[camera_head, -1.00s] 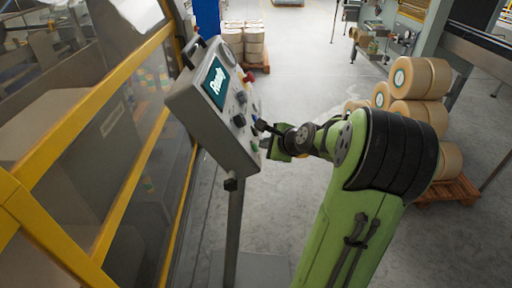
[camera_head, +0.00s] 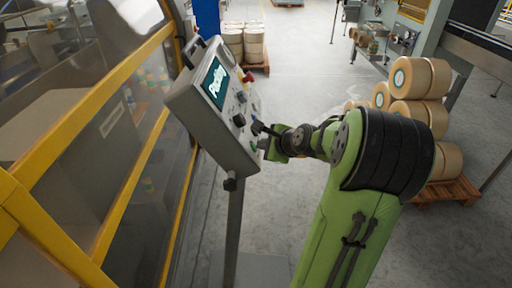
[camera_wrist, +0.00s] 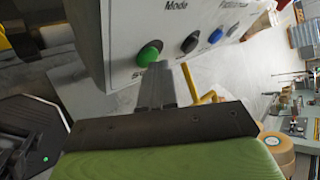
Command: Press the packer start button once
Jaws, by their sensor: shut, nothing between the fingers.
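The grey control box (camera_head: 205,118) stands on a post beside the yellow-framed machine. Its screen (camera_head: 216,83) is lit with white lettering. In the wrist view the panel face (camera_wrist: 120,30) shows a green button (camera_wrist: 149,54) with a partly hidden label starting with S. In the head view my gripper (camera_head: 261,130) is close to the panel.
The yellow-framed machine (camera_head: 85,110) stands left of the box. The box's post (camera_head: 233,225) runs down to the floor. Stacked rolls (camera_head: 415,85) on a wooden pallet (camera_head: 445,190) stand right of my arm. Open floor (camera_head: 305,60) lies behind.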

